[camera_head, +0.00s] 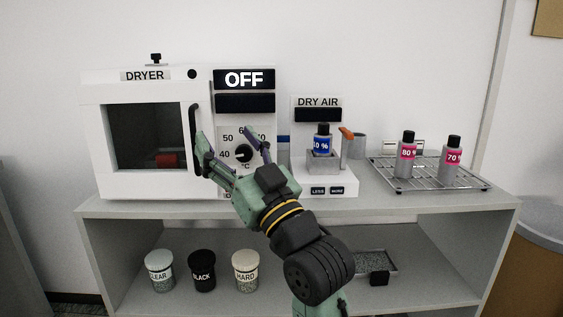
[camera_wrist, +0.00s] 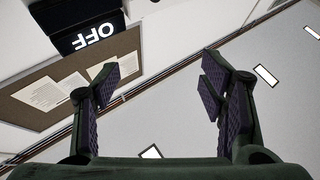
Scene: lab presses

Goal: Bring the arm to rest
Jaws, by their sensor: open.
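My gripper (camera_head: 232,150) is open and empty in the head view, in front of the dryer's control panel. Its fingers are spread around the temperature dial area, with the left finger close to the dark door handle (camera_head: 193,127); I cannot tell whether they touch. In the wrist view my gripper (camera_wrist: 162,85) shows both fingers wide apart with nothing between them. The dryer (camera_head: 90,145) is white with a dark window and its door looks shut. Its display (camera_head: 244,79) reads OFF, and the display also shows upside down in the wrist view (camera_wrist: 95,38).
Right of the dryer, a dry air unit (camera_head: 310,178) holds a blue-labelled bottle (camera_head: 322,142). Pink-labelled bottles, 80 % (camera_head: 407,152) and 70 % (camera_head: 452,157), stand on a wire rack (camera_head: 430,180). Clear, black and hard jars (camera_head: 202,270) and a tray (camera_head: 376,263) sit on the lower shelf.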

